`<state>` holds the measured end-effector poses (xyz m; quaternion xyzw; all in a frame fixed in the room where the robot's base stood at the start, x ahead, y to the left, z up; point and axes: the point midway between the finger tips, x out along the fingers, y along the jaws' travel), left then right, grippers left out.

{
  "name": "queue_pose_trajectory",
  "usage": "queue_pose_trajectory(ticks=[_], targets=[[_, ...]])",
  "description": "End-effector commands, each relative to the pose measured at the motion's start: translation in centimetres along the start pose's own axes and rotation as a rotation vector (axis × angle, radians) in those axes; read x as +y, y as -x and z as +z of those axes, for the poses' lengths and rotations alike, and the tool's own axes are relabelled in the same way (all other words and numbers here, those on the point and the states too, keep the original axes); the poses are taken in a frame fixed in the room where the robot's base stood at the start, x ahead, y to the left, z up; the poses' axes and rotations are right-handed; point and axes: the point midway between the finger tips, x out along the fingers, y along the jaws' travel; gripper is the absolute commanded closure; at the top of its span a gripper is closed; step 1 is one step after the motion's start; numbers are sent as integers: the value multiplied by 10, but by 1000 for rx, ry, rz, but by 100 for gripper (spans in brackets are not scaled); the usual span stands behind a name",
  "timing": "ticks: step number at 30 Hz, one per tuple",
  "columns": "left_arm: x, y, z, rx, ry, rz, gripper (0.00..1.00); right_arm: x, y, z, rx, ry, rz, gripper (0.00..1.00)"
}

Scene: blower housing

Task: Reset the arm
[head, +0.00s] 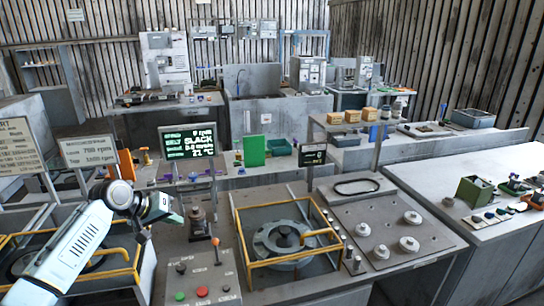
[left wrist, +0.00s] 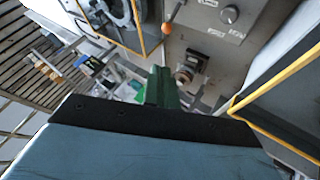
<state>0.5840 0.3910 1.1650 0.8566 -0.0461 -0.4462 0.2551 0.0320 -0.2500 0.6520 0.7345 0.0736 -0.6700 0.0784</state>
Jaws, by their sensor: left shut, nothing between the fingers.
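The gripper is shut and empty. In the left wrist view its dark green fingers (left wrist: 162,88) are together and point at the bench below. A dark upright spindle-like part (head: 198,222) stands just right of the gripper in the head view; I cannot tell the exact gap between them. My right gripper is not in view.
A control panel (head: 203,284) with red and green buttons and an orange-topped lever stands in front. A yellow guard frame (head: 245,262) surrounds a round housing (head: 284,242). A plate with several knobs (head: 373,222) lies to the right. A lit display (head: 188,141) stands behind.

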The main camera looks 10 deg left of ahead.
Motion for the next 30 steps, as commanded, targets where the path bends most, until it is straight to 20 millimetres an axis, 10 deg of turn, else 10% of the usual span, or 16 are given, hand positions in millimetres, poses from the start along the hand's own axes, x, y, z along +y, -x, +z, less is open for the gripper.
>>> queue_pose_trajectory(ticks=[5, 10, 18, 30], targets=[[7, -24, 55, -70, -88, -29, 100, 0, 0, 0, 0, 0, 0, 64], [20, -47, 172, -188, -279, -84, 100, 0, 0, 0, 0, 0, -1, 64], [37, -16, 322, -283, -481, -170, 100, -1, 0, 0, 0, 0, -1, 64], [41, 51, 394, -316, -529, -279, 100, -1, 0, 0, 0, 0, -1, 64]])
